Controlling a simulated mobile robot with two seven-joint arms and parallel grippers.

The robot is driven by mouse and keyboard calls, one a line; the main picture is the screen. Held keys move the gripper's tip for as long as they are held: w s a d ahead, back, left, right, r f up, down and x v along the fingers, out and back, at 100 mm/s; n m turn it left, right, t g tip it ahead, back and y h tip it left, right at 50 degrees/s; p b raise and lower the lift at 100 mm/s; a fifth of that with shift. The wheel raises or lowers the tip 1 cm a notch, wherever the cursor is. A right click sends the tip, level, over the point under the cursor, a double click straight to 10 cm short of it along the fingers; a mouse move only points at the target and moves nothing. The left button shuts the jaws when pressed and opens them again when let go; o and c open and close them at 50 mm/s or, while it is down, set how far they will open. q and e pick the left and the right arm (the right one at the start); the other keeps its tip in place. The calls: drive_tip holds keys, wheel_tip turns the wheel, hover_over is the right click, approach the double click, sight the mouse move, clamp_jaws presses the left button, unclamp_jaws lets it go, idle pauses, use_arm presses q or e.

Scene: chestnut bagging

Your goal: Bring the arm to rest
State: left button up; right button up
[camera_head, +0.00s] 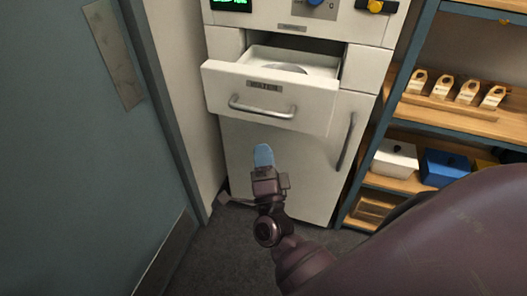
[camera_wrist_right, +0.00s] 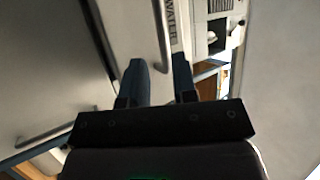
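My right arm comes in from the lower right in the head view. Its gripper (camera_head: 264,155) has blue fingertips and stands in front of the white cabinet, below the drawer handle and apart from it. In the right wrist view the two fingers of this gripper (camera_wrist_right: 159,76) are apart with nothing between them, so it is open and empty. My left arm and gripper are not in view.
A labelled drawer (camera_head: 268,94) with a metal handle is pulled out; part of a round thing shows inside. A cabinet door handle (camera_head: 347,142) is to its right. A shelf (camera_head: 455,112) with several tagged pieces and boxes stands right; a grey door (camera_head: 75,150) is left.

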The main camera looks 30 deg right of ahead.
idle(0.3)
drive_tip(key=a+f+n+g+y, duration=0.45)
drive_tip(key=f+n+y, duration=0.6)
drive_tip(key=n, duration=0.55)
drive_tip(key=s+d+f+n+g+h, duration=0.1)
drive_tip(key=s+d+f+n+g, duration=0.3)
drive_tip(key=s+d+f, duration=0.4)
drive_tip(key=s+f+g, duration=0.1)
drive_tip(key=s+f, duration=0.1)
drive_tip(key=s, duration=0.3)
drive_tip(key=shift+f+n+g, duration=0.3)
drive_tip(key=shift+f+g, duration=0.05)
